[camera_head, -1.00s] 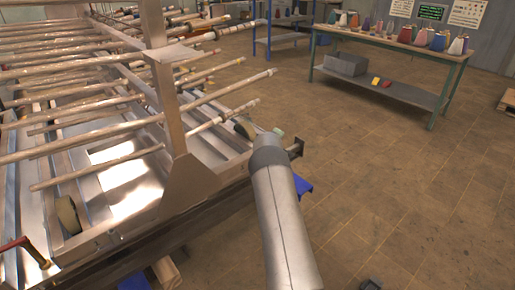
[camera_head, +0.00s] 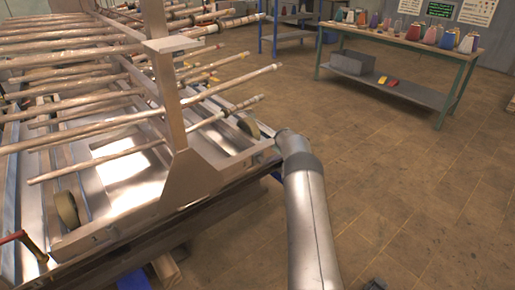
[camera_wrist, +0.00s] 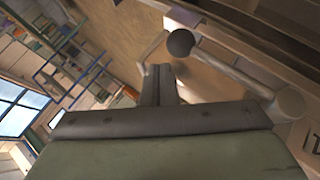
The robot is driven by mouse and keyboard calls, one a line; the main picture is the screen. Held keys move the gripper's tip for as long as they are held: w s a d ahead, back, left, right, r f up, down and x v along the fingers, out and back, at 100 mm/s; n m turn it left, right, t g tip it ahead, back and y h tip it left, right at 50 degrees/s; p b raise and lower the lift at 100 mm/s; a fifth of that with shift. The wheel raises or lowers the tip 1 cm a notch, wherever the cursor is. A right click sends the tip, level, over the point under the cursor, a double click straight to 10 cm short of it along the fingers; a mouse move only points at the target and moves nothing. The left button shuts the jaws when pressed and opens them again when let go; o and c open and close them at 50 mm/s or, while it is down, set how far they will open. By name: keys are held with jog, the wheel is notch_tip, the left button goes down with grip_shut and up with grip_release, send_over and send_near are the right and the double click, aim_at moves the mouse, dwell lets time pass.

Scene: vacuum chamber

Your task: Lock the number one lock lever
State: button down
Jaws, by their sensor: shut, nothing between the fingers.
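In the wrist view my gripper (camera_wrist: 158,85) is shut and empty, its two dark fingers pressed together. Beyond and to the right of the fingertips is a lever with a dark ball knob (camera_wrist: 180,43). Its pale arm (camera_wrist: 235,72) runs down right to a rounded pivot (camera_wrist: 285,103). The fingers appear apart from the knob, though the depth gap is hard to judge. I cannot read a number on this lever. In the head view my forearm hides the gripper and this lever. A red-handled lever (camera_head: 22,240) shows at the lower left of the metal frame.
The metal frame (camera_head: 180,175) with many long rods fills the left of the head view, close to my arm. A green-legged workbench (camera_head: 395,90) with coloured cones stands at the back right. The tiled floor (camera_head: 400,190) on the right is mostly clear.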

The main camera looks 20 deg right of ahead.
jog(key=shift+d+f+b, duration=0.25)
jog(key=shift+f+b, duration=0.35)
jog(key=shift+f, duration=0.05)
jog(key=shift+f, duration=0.15)
jog(key=r, duration=0.3)
jog(key=a+r, duration=0.1)
jog(key=r, duration=0.1)
jog(key=shift+w+r+p, duration=0.1)
jog(key=shift+r+p, duration=0.15)
jog(key=shift+p, duration=0.05)
jog(key=s+r, duration=0.5)
jog(key=r, duration=0.2)
jog(key=shift+s, duration=0.15)
